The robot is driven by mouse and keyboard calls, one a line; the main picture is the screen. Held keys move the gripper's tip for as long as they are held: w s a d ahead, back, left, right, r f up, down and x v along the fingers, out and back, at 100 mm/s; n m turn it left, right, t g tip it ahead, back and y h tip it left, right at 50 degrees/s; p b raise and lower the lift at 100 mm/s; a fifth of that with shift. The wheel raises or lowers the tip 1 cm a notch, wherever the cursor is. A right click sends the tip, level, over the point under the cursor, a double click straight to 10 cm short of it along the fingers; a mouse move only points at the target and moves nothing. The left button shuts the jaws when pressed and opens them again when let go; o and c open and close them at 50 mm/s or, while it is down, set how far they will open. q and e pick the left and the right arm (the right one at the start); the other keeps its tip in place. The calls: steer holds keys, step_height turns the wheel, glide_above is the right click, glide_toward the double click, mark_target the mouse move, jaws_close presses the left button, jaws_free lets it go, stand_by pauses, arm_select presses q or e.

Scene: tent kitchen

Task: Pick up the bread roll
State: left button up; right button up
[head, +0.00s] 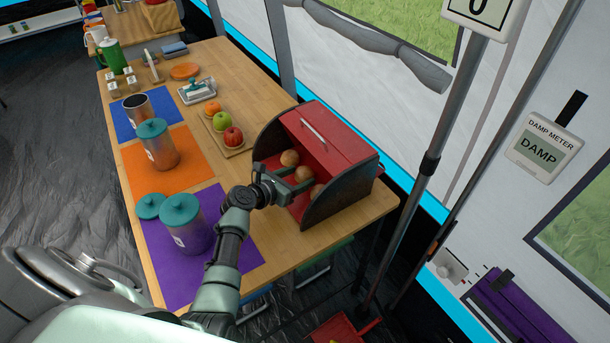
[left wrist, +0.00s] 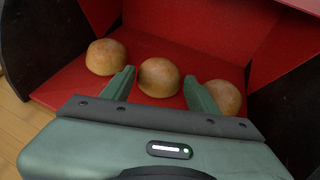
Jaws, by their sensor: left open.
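Several round brown bread rolls lie in a red bread bin (head: 340,149) with dark side walls, at the right end of the wooden table. My left gripper (head: 304,179) reaches into the bin's open front. In the left wrist view, my left gripper (left wrist: 160,88) is open, with one roll (left wrist: 158,77) between or just beyond its fingertips. A second roll (left wrist: 106,57) lies left of the left finger. A third roll (left wrist: 224,97) lies by the right finger, partly hidden by it. Contact cannot be told. My right gripper is not in view.
A board (head: 238,151) with fruit stands beside the bin. A grey pole (head: 428,165) rises right of the table. The bin's side walls flank my gripper.

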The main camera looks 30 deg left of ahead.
mark_target(302, 173)
arm_select(q)
steer(key=shift+x, duration=0.95)
steer(key=c, duration=0.9)
steer(key=shift+r, duration=0.1)
steer(key=shift+c, duration=0.2)
steer(key=shift+r, duration=0.55)
step_height(302, 173, up, 2)
steer(key=shift+r+p, duration=0.2)
steer(key=shift+p, duration=0.3)
steer(key=s, duration=1.2)
steer(key=s+d, duration=0.1)
steer(key=s, duration=0.5)
